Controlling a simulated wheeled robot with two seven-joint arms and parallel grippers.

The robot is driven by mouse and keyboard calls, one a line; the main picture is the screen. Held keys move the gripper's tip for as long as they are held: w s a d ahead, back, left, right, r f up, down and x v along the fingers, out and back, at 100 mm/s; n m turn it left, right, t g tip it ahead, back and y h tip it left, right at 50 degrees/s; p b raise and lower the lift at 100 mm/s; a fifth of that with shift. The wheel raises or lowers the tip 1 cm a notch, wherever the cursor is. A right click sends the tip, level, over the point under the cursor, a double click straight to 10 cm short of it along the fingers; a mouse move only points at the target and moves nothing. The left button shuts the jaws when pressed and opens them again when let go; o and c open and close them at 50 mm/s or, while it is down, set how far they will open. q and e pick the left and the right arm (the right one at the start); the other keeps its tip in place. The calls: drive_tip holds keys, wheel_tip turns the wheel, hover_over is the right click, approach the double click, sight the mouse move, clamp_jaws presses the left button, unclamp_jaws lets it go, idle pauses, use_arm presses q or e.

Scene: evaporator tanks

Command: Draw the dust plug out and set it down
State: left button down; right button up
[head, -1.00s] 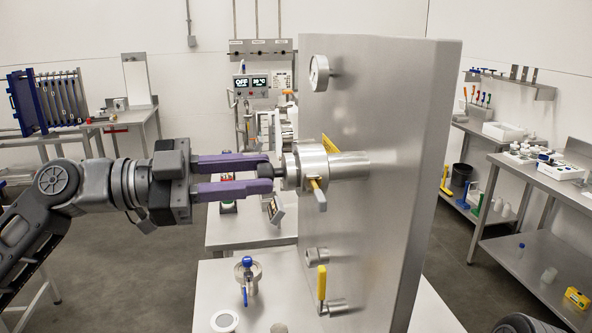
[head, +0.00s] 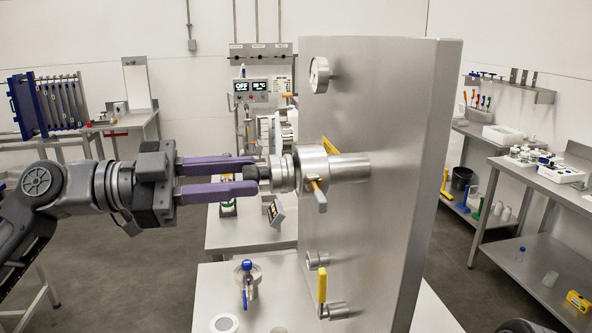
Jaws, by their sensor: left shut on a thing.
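The dust plug (head: 282,174) is a silver disc with a dark knob at its left end. It sits at the left mouth of the silver valve body (head: 312,168) on the upright steel panel. My left gripper (head: 256,173) has purple fingers and is shut on the plug's dark knob, coming in level from the left. The plug is in line with the valve and close against its mouth; I cannot tell how much of it is still inside. My right gripper is not in view.
The steel panel (head: 385,120) stands upright on a bench. Below the plug, the bench top holds a small blue-handled valve (head: 247,282) and a white round disc (head: 224,322). A yellow-handled valve (head: 322,285) sticks out low on the panel. Some bare bench top lies between them.

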use_arm(q)
drive_tip(key=shift+a, duration=0.1)
drive_tip(key=b+v, duration=0.1)
drive_tip(key=v, duration=0.4)
drive_tip(key=shift+s+a, duration=0.15)
drive_tip(key=shift+a, duration=0.25)
idle(0.4)
